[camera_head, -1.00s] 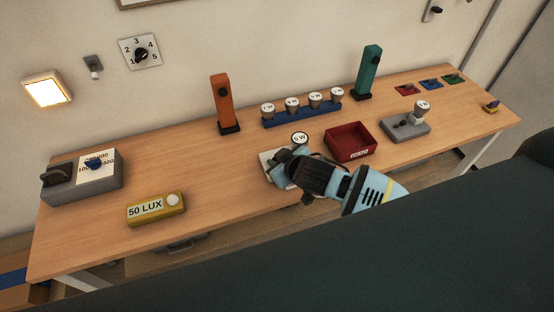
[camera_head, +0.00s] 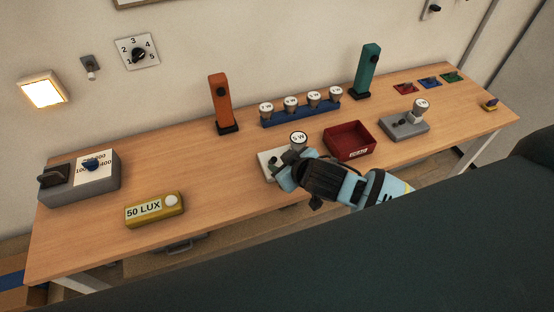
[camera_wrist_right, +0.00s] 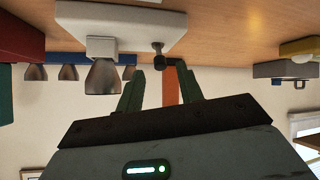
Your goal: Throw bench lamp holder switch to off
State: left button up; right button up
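A white lamp holder (camera_head: 267,158) with a 5 W bulb (camera_head: 299,138) and a small dark toggle switch (camera_head: 273,160) sits on the bench, partly hidden by my right gripper (camera_head: 287,169). In the upside-down right wrist view, the white base (camera_wrist_right: 130,18), the bulb in its socket (camera_wrist_right: 102,76) and the toggle (camera_wrist_right: 159,55) show. My right gripper (camera_wrist_right: 160,70) is open, its fingertips apart just short of the toggle, with the toggle lined up between them. Contact cannot be told. My left gripper is not in view.
A grey holder (camera_head: 404,126) with another bulb stands at right, beyond a red tray (camera_head: 350,141). A blue rack (camera_head: 301,114) of bulbs, an orange tower (camera_head: 222,103) and a green tower (camera_head: 367,72) stand behind. A yellow 50 LUX meter (camera_head: 154,210) is left.

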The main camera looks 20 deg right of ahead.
jog(key=v, duration=0.4)
dwell(0.8)
jog(key=s+a+f+m+y, duration=0.1)
jog(key=s+a+f+y, duration=0.1)
jog(key=s+f, duration=0.65)
jog(key=s+d+f+m+h, duration=0.1)
jog(key=s+d+f, duration=0.1)
jog(key=s+f, duration=0.3)
jog(key=s+d+f+m+h, duration=0.1)
jog(key=s+d+f, duration=0.2)
jog(key=s, duration=0.6)
notch_tip(320, 180, down, 2)
jog(key=shift+s+g+h, duration=0.2)
jog(key=shift+g+h, duration=0.1)
jog(key=shift+h, duration=0.1)
